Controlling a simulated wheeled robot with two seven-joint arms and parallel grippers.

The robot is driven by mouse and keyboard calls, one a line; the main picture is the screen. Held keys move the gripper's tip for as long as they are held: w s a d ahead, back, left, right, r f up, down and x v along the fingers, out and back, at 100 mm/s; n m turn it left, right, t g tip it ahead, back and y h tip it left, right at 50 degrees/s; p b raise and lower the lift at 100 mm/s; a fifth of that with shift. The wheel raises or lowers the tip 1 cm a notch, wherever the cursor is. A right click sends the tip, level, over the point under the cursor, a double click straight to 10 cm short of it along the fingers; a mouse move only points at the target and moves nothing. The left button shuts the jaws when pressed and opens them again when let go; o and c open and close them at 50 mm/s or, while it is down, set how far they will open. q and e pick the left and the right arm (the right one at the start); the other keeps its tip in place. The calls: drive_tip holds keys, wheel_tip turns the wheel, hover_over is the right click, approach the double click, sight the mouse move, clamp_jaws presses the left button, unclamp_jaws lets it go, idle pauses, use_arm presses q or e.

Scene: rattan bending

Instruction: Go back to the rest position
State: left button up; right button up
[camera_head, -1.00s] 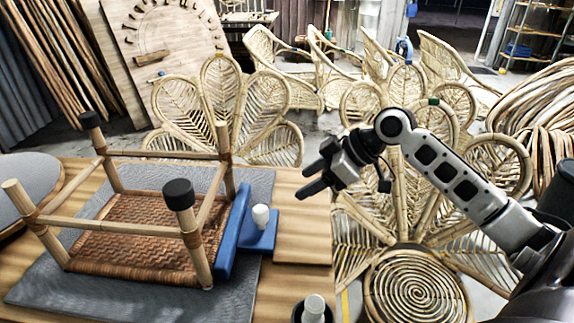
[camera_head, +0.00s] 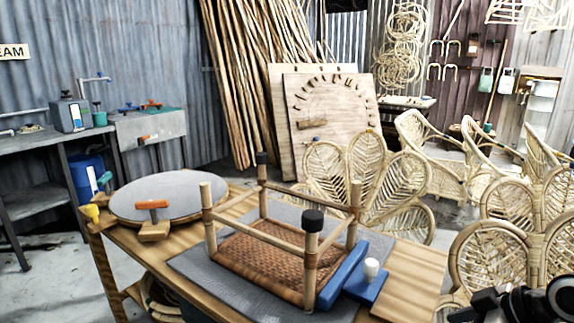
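An upturned rattan stool frame with a woven seat (camera_head: 262,262) lies on a grey mat (camera_head: 200,270) on the wooden table (camera_head: 415,275). Its legs point up. Two legs carry black caps (camera_head: 312,220); the other two tops are bare. A blue L-shaped stop (camera_head: 345,275) with a white knob (camera_head: 371,268) sits against the stool's right side. My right gripper (camera_head: 470,310) is only partly in view at the bottom right corner, dark and cut off, apart from the stool. My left gripper is not in view.
A round grey turntable (camera_head: 170,196) with an orange-handled clamp (camera_head: 152,206) is at the table's left end. A workbench (camera_head: 35,145) stands at the left wall. Rattan chairs (camera_head: 435,160) and fan-shaped backs (camera_head: 495,250) stand right of the table. The table's right end is bare.

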drive_tip(key=s+a+f+m+g+h, duration=0.2)
drive_tip(key=s+a+f, duration=0.65)
drive_tip(key=f, duration=0.25)
drive_tip(key=s+a+m+h, duration=0.3)
drive_tip(key=s+a+m, duration=0.1)
drive_tip(key=s, duration=0.6)
drive_tip(key=w+a+f+t+y, duration=0.2)
drive_tip(key=w+a+f+t, duration=0.3)
drive_tip(key=w+t, duration=0.1)
drive_tip(key=shift+w+a+t+y, duration=0.3)
drive_tip(key=shift+w+a+y, duration=0.05)
drive_tip(key=shift+w+y, duration=0.05)
